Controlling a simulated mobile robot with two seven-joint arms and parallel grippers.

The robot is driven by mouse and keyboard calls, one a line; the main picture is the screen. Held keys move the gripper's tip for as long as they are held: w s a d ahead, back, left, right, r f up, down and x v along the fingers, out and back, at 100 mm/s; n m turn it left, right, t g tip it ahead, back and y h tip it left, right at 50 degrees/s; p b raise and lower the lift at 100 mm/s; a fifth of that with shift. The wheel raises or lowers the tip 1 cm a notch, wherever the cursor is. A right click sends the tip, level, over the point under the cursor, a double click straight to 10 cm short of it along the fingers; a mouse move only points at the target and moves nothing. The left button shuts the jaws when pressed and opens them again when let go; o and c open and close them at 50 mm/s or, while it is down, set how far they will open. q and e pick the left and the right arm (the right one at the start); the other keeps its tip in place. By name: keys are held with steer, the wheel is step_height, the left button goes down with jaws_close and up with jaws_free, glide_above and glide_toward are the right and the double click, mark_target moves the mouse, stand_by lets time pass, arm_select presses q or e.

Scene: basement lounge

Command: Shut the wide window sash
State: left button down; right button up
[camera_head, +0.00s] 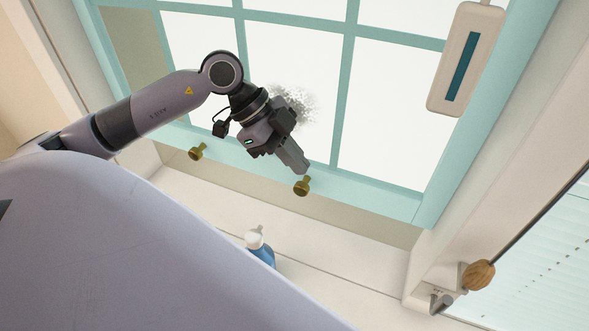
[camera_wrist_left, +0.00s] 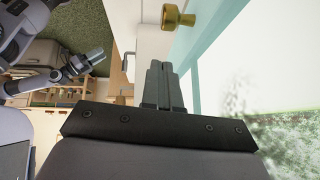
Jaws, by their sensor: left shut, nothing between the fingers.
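The wide window sash (camera_head: 365,198) has a pale teal frame with white panes and two brass knobs on its bottom rail. A beige strip shows between this rail and the white sill, so the sash looks raised. My left gripper (camera_head: 303,168) is shut and empty, its tips close above the right knob (camera_head: 302,186); I cannot tell whether they touch. The other knob (camera_head: 197,151) is to the left. In the left wrist view, the shut fingers (camera_wrist_left: 160,72) point toward a brass knob (camera_wrist_left: 178,17). My right gripper (camera_wrist_left: 96,55) shows small there, its opening unclear.
A blue bottle with a white pump (camera_head: 261,248) stands on the sill below the sash. A pale hanging plaque (camera_head: 465,58) is at the upper right. A wooden knob (camera_head: 479,275) and metal latch are at the lower right.

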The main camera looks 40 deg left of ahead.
mark_target(294, 174)
arm_select(q)
steer(key=shift+w+a+f, duration=0.15)
steer(key=shift+f, duration=0.95)
steer(key=shift+w+a+f, duration=0.1)
steer(key=shift+f, duration=0.95)
step_height(294, 174, down, 18)
steer(key=b, duration=0.6)
steer(key=shift+r, duration=0.25)
steer(key=shift+f, duration=0.35)
steer(key=shift+s+f, duration=0.15)
steer(key=shift+s, duration=0.05)
